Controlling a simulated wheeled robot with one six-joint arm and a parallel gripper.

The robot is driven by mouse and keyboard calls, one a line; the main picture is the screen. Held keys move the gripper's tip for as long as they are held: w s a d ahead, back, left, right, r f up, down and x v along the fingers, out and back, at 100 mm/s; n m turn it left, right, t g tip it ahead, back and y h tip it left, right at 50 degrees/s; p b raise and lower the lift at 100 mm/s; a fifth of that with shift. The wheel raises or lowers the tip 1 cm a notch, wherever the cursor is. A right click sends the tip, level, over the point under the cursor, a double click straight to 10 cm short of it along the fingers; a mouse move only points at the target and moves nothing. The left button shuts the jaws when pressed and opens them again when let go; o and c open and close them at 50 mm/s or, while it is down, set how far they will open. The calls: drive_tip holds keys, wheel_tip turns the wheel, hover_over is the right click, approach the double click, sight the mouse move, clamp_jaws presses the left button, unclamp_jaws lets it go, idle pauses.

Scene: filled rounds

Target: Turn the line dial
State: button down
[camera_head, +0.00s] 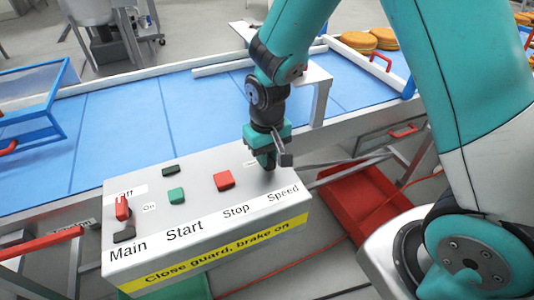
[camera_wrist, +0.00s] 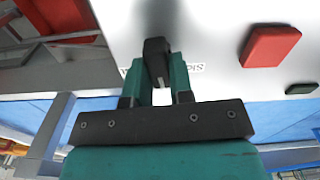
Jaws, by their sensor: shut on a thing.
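The control box (camera_head: 150,205) has labels Main, Start, Stop and Speed. My gripper (camera_head: 267,163) points down at the right end of its top, above the Speed label. In the wrist view, my gripper (camera_wrist: 160,80) is shut on a dark dial (camera_wrist: 156,56), with a teal finger on each side. A light mark shows on the dial's near face. The dial is mostly hidden by my gripper in the head view. A small label beside the dial is partly covered, so I cannot read the dial's setting.
On the box are a red Stop button (camera_head: 224,180), a green Start button (camera_head: 176,195), a black button (camera_head: 170,171) and a red Main switch (camera_head: 122,208). A blue conveyor (camera_head: 130,120) runs behind. A red crate (camera_head: 362,200) stands low at right.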

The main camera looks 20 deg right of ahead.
drive_tip(key=shift+w+r+m, duration=0.1)
drive_tip(key=shift+m, duration=0.5)
drive_tip(key=c, duration=1)
unclamp_jaws()
wheel_tip(320, 180, up, 17)
drive_tip(key=b, duration=0.1)
drive_tip(key=shift+r, duration=0.2)
drive_tip(key=s+a+n+y, duration=0.2)
drive_tip(key=s+n, duration=0.1)
drive_tip(key=s, duration=0.6)
drive_tip(key=s+a+r+n+y, duration=0.1)
drive_tip(key=s+n, duration=0.3)
drive_tip(key=s, duration=0.5)
drive_tip(key=shift+s+a+y, duration=0.4)
drive_tip(key=shift+a+y, duration=0.2)
drive_tip(key=shift+a, duration=0.2)
